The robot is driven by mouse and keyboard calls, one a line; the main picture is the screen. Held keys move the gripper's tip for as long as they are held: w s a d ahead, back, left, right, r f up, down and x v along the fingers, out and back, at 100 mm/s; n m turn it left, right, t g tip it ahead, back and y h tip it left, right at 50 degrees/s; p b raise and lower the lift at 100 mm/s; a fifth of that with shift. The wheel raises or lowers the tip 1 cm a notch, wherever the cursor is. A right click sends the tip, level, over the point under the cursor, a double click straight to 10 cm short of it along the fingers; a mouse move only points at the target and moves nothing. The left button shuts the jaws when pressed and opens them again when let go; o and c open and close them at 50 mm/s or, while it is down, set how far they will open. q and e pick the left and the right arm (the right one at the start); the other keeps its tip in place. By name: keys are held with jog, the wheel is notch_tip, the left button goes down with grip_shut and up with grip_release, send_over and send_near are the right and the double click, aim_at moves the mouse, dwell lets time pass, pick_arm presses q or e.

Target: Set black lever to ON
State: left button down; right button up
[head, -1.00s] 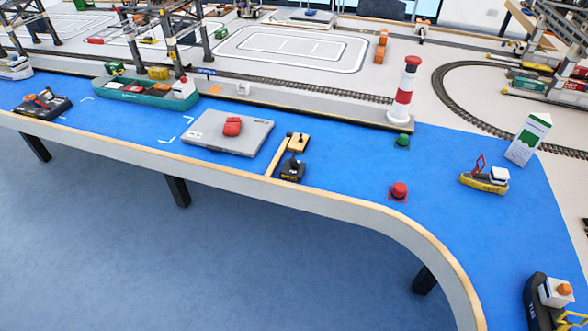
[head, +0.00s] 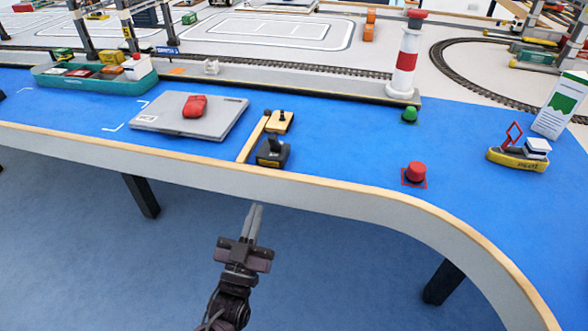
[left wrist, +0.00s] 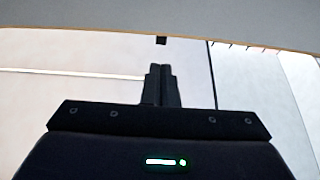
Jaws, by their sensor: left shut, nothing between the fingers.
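The black lever (head: 273,148) stands on a small dark base near the front edge of the blue table, in the head view. A wooden block with a small dark knob (head: 280,121) sits just behind it. The lever's ON marking is too small to read. My left gripper (head: 256,208) is shut and empty. It is in front of the table edge, apart from the lever and below it in the picture. In the left wrist view my shut fingers (left wrist: 160,85) point toward a pale edge, and the lever does not show there. My right gripper is not in view.
The raised table rim (head: 330,187) lies between my left gripper and the lever. A grey laptop-like slab (head: 225,122) with a red object (head: 194,106) is left of the lever. A red buoy (head: 415,172) stands to the right, with clear blue surface between.

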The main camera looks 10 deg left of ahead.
aim_at(274, 142)
pick_arm(q)
jog(key=shift+r, duration=0.4)
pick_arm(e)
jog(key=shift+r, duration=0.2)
pick_arm(q)
jog(key=x, duration=1.3)
jog(key=shift+w+r, duration=0.1)
jog(key=shift+r, duration=0.05)
jog(key=shift+w+r, duration=0.1)
jog(key=shift+w, duration=0.15)
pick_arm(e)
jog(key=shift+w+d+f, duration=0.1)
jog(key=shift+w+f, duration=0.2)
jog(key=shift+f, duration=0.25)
pick_arm(q)
jog(key=shift+p, duration=0.3)
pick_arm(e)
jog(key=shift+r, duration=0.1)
